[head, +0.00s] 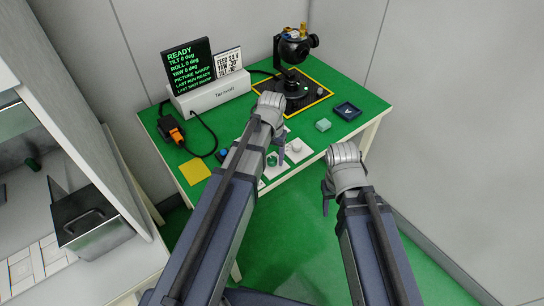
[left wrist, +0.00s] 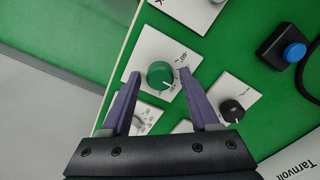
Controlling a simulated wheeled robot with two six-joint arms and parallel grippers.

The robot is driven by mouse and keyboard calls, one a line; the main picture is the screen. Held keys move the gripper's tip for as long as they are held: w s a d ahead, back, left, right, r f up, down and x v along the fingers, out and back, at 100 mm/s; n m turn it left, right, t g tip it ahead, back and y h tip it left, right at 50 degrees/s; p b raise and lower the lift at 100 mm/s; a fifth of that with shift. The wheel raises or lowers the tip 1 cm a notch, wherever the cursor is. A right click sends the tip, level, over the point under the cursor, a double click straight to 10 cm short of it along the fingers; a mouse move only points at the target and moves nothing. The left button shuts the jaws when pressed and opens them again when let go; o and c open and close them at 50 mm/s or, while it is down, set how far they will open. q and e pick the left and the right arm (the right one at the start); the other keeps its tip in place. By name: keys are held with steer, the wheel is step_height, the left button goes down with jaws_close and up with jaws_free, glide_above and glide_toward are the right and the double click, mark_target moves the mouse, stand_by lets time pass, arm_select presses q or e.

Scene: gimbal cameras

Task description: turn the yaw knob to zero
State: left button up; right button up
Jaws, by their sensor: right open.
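A green knob (left wrist: 161,75) sits on a white dial plate between the fingertips of my left gripper (left wrist: 160,72). The gripper is open, with a gap on each side of the knob. A black knob (left wrist: 232,110) and a pale knob (head: 296,146) sit on neighbouring plates. Plate lettering is too small to read, so I cannot tell which knob is yaw. The screen (head: 188,68) reads YAW 0 deg. My right gripper (head: 327,205) is open and empty off the table's front edge.
A black gimbal camera (head: 294,48) stands on a yellow-edged dark base at the back. A white Tarnvolt box (head: 212,94) stands at the left.

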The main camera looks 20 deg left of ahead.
mark_target(272, 159)
arm_select(q)
steer(key=shift+o, duration=0.6)
steer(key=shift+r, duration=0.15)
step_height(272, 159, up, 8)
steer(key=p, duration=0.8)
steer(key=shift+f, duration=0.2)
steer(key=s+d+m+y, duration=0.1)
steer(key=s+d+m, duration=0.2)
steer(key=s+d, duration=0.7)
steer(key=s, duration=0.4)
stand_by(3.1)
